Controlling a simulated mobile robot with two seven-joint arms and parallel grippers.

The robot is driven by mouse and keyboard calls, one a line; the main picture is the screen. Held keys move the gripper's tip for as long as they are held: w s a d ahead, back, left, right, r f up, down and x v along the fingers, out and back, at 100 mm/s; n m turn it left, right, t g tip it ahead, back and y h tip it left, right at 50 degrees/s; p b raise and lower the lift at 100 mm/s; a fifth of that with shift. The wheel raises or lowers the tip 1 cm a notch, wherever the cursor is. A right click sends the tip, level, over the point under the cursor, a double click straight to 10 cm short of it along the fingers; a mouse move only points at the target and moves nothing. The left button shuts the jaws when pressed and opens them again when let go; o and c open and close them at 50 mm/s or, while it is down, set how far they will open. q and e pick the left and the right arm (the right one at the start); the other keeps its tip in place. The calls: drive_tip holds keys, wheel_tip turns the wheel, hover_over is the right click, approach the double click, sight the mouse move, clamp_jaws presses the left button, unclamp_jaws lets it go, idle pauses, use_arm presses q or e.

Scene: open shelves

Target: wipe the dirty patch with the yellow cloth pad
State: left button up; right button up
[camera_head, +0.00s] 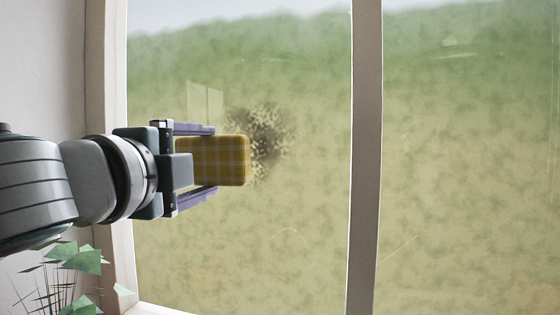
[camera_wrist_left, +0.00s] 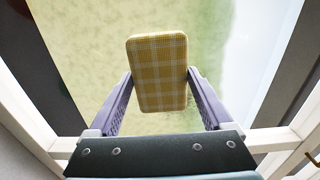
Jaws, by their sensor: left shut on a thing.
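The yellow cloth pad (camera_head: 222,160) has a pale checked pattern. My left gripper (camera_head: 214,161) is shut on it, with one finger above and one below the pad in the head view. In the left wrist view the pad (camera_wrist_left: 158,75) sits between the two fingers of the left gripper (camera_wrist_left: 160,82). The dirty patch (camera_head: 268,135) is a dark speckled smudge on the window glass. The pad's right end overlaps the left part of the patch in the head view and hides some of it. I cannot tell whether the pad touches the glass. My right gripper is not in view.
The large window (camera_head: 450,180) has a white upright bar (camera_head: 365,150) right of the patch and a white frame at left. A plant with green leaves (camera_head: 82,260) stands at the lower left, below my left arm. The glass around the patch is clear.

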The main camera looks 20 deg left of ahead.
sight(231, 161)
use_arm(q)
drive_tip(key=shift+w, duration=0.55)
drive_tip(key=shift+d, duration=0.1)
drive_tip(key=shift+d+p, duration=0.5)
drive_tip(key=shift+d, duration=1.25)
drive_tip(key=shift+w+d, duration=0.2)
drive_tip(key=shift+d, duration=1.5)
drive_tip(key=shift+d+p, duration=0.35)
drive_tip(key=shift+d, duration=1.75)
drive_tip(key=shift+w, duration=0.15)
